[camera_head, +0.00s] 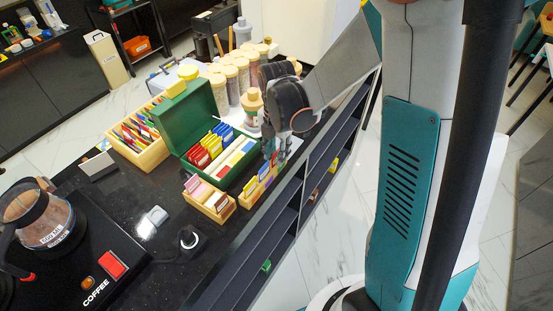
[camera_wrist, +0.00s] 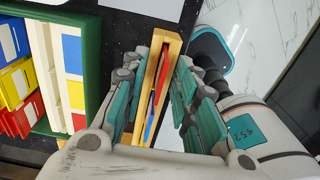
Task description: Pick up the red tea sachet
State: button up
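A narrow wooden box (camera_wrist: 171,41) lies between the fingers of my gripper (camera_wrist: 158,75) in the wrist view. Inside it a thin red sachet (camera_wrist: 162,72) stands on edge, with a blue sachet (camera_wrist: 149,122) nearer the palm. The fingers are apart, one on each side of the box, and hold nothing that I can see. In the head view my gripper (camera_head: 277,152) points down over the far end of the wooden box (camera_head: 258,192). The fingers partly hide that end, and the red sachet cannot be made out clearly there.
A green box (camera_head: 187,108) with red, yellow and blue packets stands directly left of the gripper. A small wooden box (camera_head: 210,203) stands in front of it. Lidded jars (camera_head: 231,82) crowd behind. The counter edge with dark shelves (camera_head: 290,215) lies to the right.

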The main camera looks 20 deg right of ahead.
jog(key=shift+f, duration=0.15)
grip_shut()
dwell(0.4)
